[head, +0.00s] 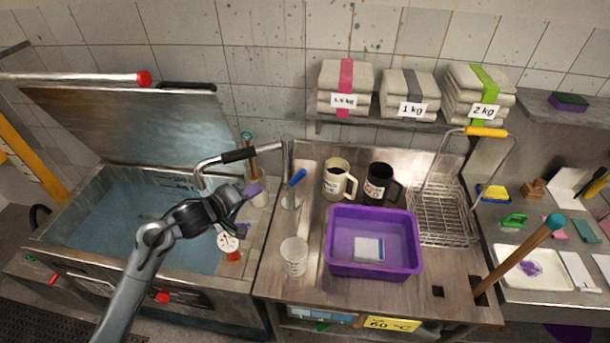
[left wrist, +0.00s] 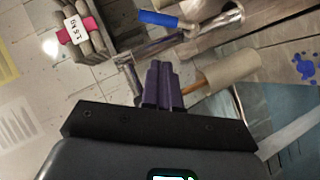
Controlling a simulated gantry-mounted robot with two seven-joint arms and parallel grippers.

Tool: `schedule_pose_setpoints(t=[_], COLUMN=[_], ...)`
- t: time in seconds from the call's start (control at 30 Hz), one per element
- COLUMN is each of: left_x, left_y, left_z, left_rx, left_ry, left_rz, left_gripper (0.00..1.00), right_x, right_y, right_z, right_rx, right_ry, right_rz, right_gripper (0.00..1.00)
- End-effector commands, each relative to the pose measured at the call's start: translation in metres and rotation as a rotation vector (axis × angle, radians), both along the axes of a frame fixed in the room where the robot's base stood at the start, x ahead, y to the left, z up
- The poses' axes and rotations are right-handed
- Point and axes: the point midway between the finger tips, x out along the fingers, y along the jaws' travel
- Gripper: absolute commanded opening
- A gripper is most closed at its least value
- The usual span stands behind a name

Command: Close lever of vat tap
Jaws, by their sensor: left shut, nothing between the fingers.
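The vat (head: 120,215) at the left holds bluish water, and its lid stands raised behind it. The tap (head: 283,160) stands at the vat's right edge, with its spout and black grip (head: 238,155) reaching left over the vat. Its blue lever (head: 297,178) slants up to the right from the post. The lever also shows at the top of the left wrist view (left wrist: 158,18). My left gripper (head: 254,190) is shut and empty, left of the lever and apart from it, below the spout. Its purple fingers (left wrist: 160,85) show in the left wrist view. My right gripper is out of view.
A beige cylinder (left wrist: 232,70) with a stick in it stands close to my fingers. Right of the tap are a clear beaker (head: 293,257), two mugs (head: 337,180) and a purple tub (head: 340,255).

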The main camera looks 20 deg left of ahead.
Motion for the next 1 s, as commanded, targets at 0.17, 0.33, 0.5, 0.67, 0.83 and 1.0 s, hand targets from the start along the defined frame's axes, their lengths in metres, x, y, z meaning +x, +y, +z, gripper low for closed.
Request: schedule_pose_setpoints(t=[0.17, 0.33, 0.5, 0.67, 0.83, 1.0], left_x=[0.014, 0.031, 0.057, 0.082, 0.100, 0.105], left_y=[-0.002, -0.009, -0.019, -0.030, -0.041, -0.058], left_z=[0.021, 0.017, 0.008, -0.001, -0.011, -0.021], left_rx=[0.002, 0.001, 0.001, 0.002, 0.002, 0.002], left_ry=[-0.036, -0.036, -0.036, -0.035, -0.032, -0.035], left_rz=[0.001, 0.000, 0.002, 0.000, -0.001, 0.000], left_gripper=[0.00, 0.00, 0.00, 0.00, 0.00, 0.00], right_x=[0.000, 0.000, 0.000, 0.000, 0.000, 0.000], right_y=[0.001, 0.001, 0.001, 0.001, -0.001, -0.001], right_z=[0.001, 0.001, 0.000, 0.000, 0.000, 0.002], right_rx=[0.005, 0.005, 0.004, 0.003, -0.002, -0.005], right_ry=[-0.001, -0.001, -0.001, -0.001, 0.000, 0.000], right_rz=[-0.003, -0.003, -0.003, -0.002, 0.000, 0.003], right_gripper=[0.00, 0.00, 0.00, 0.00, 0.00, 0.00])
